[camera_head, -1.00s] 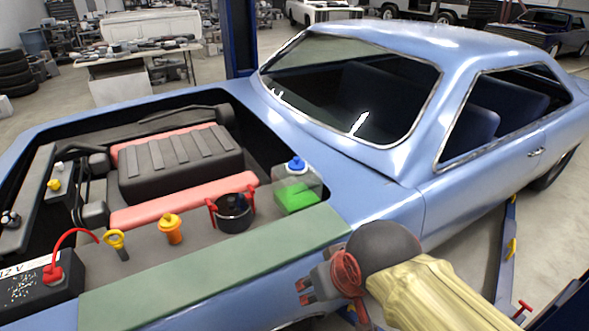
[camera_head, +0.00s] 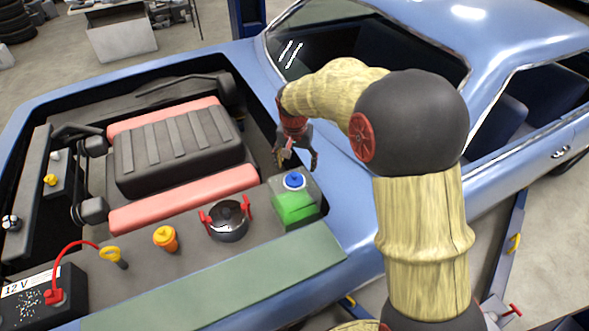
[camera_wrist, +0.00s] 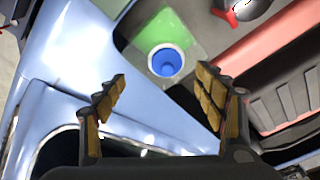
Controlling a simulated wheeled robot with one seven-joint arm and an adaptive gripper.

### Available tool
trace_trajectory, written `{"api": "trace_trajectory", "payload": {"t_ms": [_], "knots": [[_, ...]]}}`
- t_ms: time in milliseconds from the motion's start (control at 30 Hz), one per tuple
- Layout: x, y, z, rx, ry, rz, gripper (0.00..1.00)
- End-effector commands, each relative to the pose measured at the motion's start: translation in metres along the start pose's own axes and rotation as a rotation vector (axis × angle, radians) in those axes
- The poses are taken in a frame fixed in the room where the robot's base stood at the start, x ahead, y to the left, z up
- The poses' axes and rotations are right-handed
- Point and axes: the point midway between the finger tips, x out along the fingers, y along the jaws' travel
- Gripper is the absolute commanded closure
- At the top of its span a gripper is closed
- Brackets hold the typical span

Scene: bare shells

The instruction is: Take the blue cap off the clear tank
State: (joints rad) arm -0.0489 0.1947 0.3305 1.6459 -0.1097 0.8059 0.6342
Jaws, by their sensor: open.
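The blue cap (camera_head: 293,180) sits on top of the clear tank (camera_head: 308,189), which holds green fluid in its lower part. The tank stands at the right end of the engine bay. My gripper (camera_head: 295,160) is above and just behind the cap, pointing down, open and empty. In the wrist view, the blue cap (camera_wrist: 166,62) lies beyond the fingertips, between and ahead of them, with a white ring around it. The open fingers of my gripper (camera_wrist: 160,80) stand on either side, apart from the cap.
A black pot-like reservoir with red clamps (camera_head: 228,219) stands left of the tank. An orange cap (camera_head: 165,238), a yellow dipstick handle (camera_head: 112,254) and a battery (camera_head: 42,300) are further left. The car's windshield (camera_head: 370,50) rises behind my arm.

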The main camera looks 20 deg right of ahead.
Motion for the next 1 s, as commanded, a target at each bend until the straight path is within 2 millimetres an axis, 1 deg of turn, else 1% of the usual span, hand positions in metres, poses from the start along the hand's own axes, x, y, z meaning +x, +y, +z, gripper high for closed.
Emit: {"api": "trace_trajectory", "payload": {"t_ms": [33, 133, 300, 533, 767, 1000], "knots": [[0.005, -0.005, -0.006, 0.014, -0.013, 0.011, 0.30], [0.021, -0.013, -0.015, 0.042, -0.023, 0.023, 0.30], [0.038, -0.018, -0.021, 0.068, -0.033, 0.034, 0.30], [0.061, -0.018, -0.021, 0.072, -0.035, 0.036, 0.30], [0.079, -0.017, -0.023, 0.071, -0.035, 0.036, 0.30], [0.112, -0.015, -0.026, 0.071, -0.035, 0.036, 0.30]]}}
